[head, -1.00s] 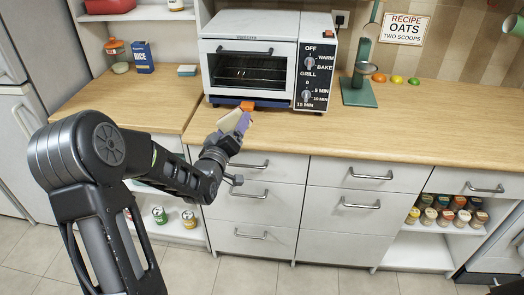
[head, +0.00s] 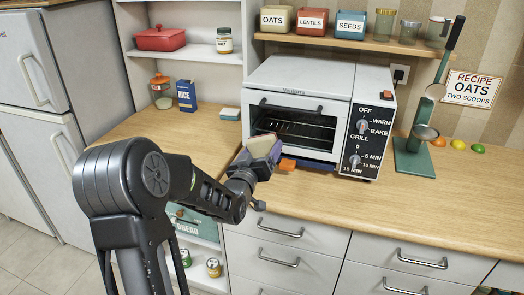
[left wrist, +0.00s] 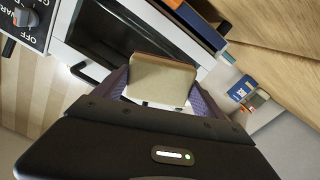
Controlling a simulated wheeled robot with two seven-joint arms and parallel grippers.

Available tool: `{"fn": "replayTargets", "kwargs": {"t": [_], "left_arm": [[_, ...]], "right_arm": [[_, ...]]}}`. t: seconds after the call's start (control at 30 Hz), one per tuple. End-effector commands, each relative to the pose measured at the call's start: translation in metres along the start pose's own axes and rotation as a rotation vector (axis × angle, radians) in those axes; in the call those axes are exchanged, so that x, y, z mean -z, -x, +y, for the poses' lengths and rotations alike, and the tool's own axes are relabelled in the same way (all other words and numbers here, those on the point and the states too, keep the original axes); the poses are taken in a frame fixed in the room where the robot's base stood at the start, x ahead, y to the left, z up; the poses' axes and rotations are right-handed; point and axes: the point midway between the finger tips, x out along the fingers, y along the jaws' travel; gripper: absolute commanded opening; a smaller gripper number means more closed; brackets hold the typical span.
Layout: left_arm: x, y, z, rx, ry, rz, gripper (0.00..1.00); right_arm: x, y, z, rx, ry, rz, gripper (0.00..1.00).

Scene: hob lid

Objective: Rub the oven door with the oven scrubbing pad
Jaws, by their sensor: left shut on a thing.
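The toaster oven (head: 300,75) stands on the counter with its door (head: 290,108) shut; the door has a dark handle bar and a glass window. My left gripper (head: 257,161) is shut on the scrubbing pad (head: 262,145), a cream pad with a brown edge, in front of the door's lower left corner. In the left wrist view the pad (left wrist: 160,80) sits between the two purple-grey fingers, with the oven door (left wrist: 115,35) just beyond it. I cannot tell whether the pad touches the door. My right gripper is not in view.
A small blue-and-white block (head: 230,113), a rice box (head: 186,96) and a jar (head: 161,92) stand to the left. A green stand with a ladle (head: 414,155) is at right.

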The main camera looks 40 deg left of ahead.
Motion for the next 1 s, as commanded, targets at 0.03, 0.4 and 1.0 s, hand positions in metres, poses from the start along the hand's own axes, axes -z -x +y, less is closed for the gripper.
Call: {"fn": "replayTargets", "kwargs": {"t": [0.03, 0.4, 1.0], "left_arm": [[0.0, -0.001, 0.0, 0.0, 0.0, 0.0, 0.49], [0.001, -0.026, 0.001, 0.0, 0.0, 0.0, 0.49], [0.0, -0.06, 0.0, -0.001, 0.001, 0.0, 0.49]], "right_arm": [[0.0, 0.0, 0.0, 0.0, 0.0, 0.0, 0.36], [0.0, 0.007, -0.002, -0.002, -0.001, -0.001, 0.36], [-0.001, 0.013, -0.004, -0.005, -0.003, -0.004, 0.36]]}}
